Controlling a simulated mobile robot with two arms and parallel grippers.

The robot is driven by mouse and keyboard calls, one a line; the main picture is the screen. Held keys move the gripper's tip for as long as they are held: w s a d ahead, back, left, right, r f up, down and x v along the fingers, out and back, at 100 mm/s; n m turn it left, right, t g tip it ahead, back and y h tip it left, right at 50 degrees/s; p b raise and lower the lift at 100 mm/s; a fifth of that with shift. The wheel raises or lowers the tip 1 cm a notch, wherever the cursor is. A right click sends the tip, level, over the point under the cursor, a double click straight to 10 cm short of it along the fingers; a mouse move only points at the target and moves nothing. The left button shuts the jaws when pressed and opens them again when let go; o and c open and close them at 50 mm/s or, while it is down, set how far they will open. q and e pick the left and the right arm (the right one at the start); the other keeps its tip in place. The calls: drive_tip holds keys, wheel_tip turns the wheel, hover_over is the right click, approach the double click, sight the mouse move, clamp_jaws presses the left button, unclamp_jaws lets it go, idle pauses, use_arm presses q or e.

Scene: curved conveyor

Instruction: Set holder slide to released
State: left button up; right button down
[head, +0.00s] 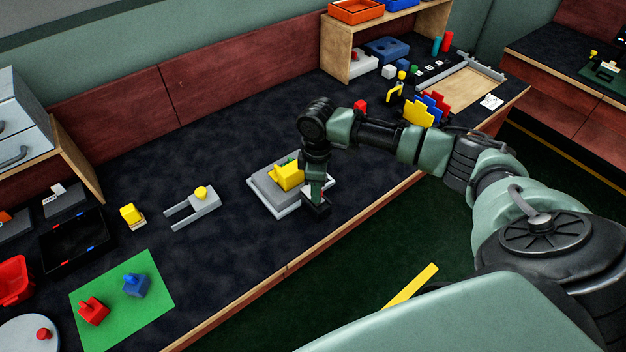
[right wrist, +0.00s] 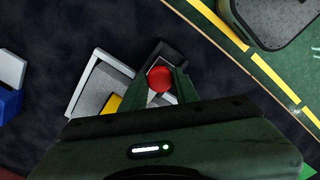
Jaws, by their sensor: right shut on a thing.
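The holder is a grey block on a white-edged base (head: 262,190) in the middle of the table, with a yellow piece (head: 289,177) on it. A dark slide part (head: 317,207) sits at its right front side. My right gripper (head: 316,195) points down there. In the right wrist view, its fingers (right wrist: 160,84) are shut on a red round knob (right wrist: 159,76) above the dark part (right wrist: 173,54). The grey holder (right wrist: 98,90) lies to the left of the fingers. The knob is hidden in the head view. My left gripper is not in view.
A grey fork-shaped fixture (head: 193,209) with a yellow knob and a small yellow block (head: 131,215) stand to the left. A green mat (head: 123,303) holds red and blue pieces. Coloured plates (head: 427,108) stand behind my right arm. The table's front edge is close to the holder.

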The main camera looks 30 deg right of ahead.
drive_tip(key=shift+s+d+r+p, duration=0.15)
drive_tip(key=shift+s+p, duration=0.3)
drive_tip(key=shift+s, duration=0.5)
drive_tip(key=shift+f, duration=0.25)
drive_tip(key=c, duration=1.1)
unclamp_jaws()
drive_tip(key=shift+o, duration=0.2)
drive_tip(key=shift+s+r, duration=0.1)
drive_tip(key=shift+r, duration=0.05)
wheel_tip(320, 180, up, 8)
drive_tip(key=b, duration=0.1)
